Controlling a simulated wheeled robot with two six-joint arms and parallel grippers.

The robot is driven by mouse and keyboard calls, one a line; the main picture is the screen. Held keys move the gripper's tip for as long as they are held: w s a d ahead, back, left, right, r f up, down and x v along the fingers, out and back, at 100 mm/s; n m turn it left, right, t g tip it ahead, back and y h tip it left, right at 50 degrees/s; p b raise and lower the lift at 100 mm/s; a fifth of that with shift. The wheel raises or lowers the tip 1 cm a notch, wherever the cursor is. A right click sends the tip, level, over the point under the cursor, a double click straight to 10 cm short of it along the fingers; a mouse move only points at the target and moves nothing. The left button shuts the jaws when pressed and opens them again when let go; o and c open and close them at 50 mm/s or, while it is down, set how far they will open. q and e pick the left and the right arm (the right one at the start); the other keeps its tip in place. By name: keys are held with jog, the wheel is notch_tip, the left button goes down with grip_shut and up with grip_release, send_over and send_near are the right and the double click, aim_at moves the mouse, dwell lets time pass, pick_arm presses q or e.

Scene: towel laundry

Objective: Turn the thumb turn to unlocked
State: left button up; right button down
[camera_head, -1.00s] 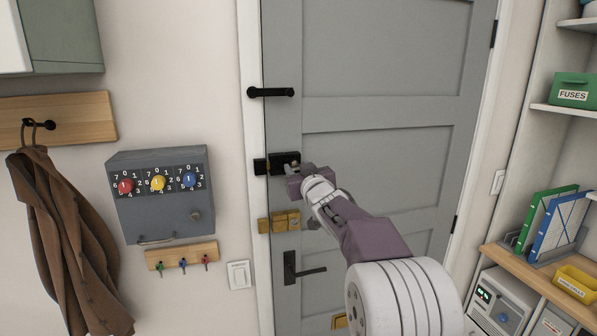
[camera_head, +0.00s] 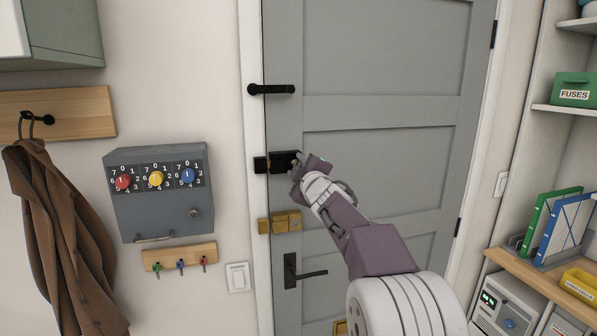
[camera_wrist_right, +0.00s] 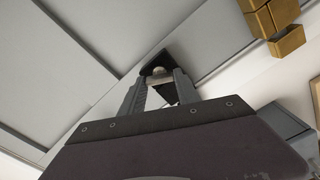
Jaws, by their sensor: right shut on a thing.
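The thumb turn (camera_wrist_right: 160,72) is a small pale metal piece on a black lock plate (camera_head: 276,162) fixed to the grey door (camera_head: 380,60). My right gripper (camera_head: 297,165) is at the right end of this plate. In the right wrist view, the two fingers (camera_wrist_right: 160,90) are closed in on the thumb turn, one on each side. The gripper hides most of the thumb turn in the head view, so its exact angle is hard to tell. My left gripper is not in view.
A black bar latch (camera_head: 271,90) is above the lock plate. A brass latch (camera_head: 279,222) and a black lever handle (camera_head: 300,272) are below. A grey box with colored dials (camera_head: 158,195) hangs on the wall at left.

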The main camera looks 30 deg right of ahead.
jog(key=n+b, duration=0.1)
jog(key=n, duration=0.4)
jog(key=shift+f+n, duration=0.15)
jog(key=shift+n, duration=0.15)
dwell(0.4)
jog(key=c, duration=0.9)
grip_release()
jog(key=v, duration=0.9)
jog(key=shift+a+b, duration=0.1)
jog(key=shift+b, duration=0.2)
